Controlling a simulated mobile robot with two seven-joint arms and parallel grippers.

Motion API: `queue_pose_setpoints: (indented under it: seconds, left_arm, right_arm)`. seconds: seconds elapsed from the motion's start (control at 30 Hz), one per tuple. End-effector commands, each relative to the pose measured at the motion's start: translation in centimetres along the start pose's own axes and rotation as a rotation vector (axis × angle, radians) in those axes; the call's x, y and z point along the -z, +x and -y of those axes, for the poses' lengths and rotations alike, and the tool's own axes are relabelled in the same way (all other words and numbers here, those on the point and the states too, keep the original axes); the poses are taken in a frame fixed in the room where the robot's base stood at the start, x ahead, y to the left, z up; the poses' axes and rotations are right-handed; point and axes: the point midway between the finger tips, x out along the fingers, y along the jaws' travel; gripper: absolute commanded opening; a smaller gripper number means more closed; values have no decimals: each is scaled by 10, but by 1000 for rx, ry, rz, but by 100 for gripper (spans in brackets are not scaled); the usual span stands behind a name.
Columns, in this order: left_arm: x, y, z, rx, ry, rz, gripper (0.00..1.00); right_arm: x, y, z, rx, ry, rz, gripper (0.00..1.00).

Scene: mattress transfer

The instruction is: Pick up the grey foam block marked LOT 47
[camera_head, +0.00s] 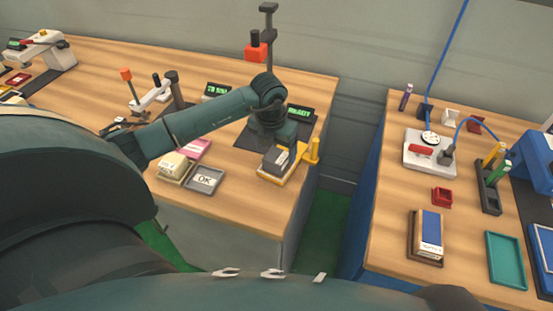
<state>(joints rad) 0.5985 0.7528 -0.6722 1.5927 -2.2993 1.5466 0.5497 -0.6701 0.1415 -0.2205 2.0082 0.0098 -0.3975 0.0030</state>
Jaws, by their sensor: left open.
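A dark grey block (272,159) with a pale label sits on a yellow tray (272,177) near the right edge of the left wooden table. The label is too small to read, so I cannot tell if it says LOT 47. My left gripper (283,147) comes in from the left and points down at the block. It is open, with the block right below or between its fingers; I cannot tell which. The gripper hides part of the block's top and back. My right gripper is not in view.
A cream block (173,163), a pink block (196,148) and a grey tray marked OK (205,179) lie left of the yellow tray. A gap with green floor (322,222) separates this table from the right table (390,205).

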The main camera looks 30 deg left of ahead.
Motion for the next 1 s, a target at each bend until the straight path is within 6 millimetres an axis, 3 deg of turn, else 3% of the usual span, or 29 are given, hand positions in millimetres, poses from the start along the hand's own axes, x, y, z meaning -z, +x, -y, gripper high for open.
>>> queue_pose_setpoints:
  seconds: [0.2, 0.5, 1.0]
  left_arm:
    - [4, 29, 2, 2, -1, -2, 78]
    - [3, 34, 2, 1, 0, 0, 77]
    - [3, 33, 2, 2, 0, 1, 36]
  right_arm:
    - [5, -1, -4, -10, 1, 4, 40]
    - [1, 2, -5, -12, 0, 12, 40]
    - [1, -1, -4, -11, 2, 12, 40]
